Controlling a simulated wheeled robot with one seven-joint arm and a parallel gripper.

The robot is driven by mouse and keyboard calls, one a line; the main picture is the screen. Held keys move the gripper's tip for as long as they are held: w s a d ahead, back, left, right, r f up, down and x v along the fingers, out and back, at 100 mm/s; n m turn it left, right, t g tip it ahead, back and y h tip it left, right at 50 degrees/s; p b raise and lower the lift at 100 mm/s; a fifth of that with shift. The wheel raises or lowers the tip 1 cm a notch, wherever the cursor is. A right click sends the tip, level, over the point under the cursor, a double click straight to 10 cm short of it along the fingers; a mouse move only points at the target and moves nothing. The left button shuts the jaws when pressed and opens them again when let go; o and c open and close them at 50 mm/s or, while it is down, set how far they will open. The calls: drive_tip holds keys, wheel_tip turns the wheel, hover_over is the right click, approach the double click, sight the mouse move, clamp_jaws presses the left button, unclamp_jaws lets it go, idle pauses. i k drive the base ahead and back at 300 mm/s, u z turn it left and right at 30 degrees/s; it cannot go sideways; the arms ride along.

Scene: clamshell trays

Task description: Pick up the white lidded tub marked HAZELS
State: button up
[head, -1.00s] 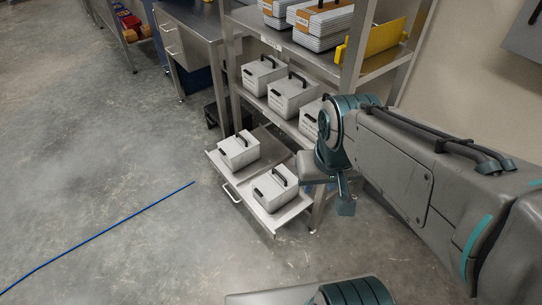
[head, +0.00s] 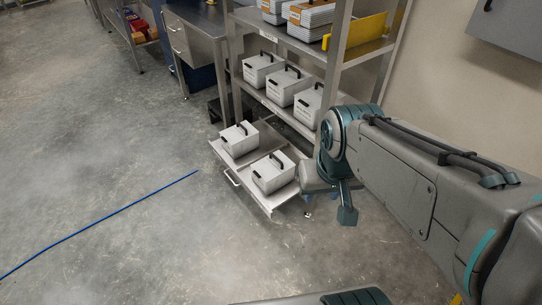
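White lidded tubs with black handles stand in two groups. On the low pulled-out tray are a rear tub (head: 239,139) and a front tub (head: 273,173). On the shelf above are a left tub (head: 262,70), a middle tub (head: 288,86) and a right tub (head: 308,106). Their front markings are too small to read, so I cannot tell which is HAZELS. My arm comes in from the right and its far end hangs to the right of the low tray, apart from the two tubs on it. I cannot make out the fingers or anything held.
The pulled-out tray (head: 231,177) juts over the floor from the metal rack. The rack's upper shelf holds stacked white trays (head: 312,22) and a yellow panel (head: 357,32). A drawer bench (head: 197,45) stands left. A blue line (head: 100,223) crosses the open floor at left.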

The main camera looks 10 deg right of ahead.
sight(279, 160)
drive_tip(key=u, duration=0.1)
drive_tip(key=i, duration=1.4)
drive_tip(key=z, duration=0.6)
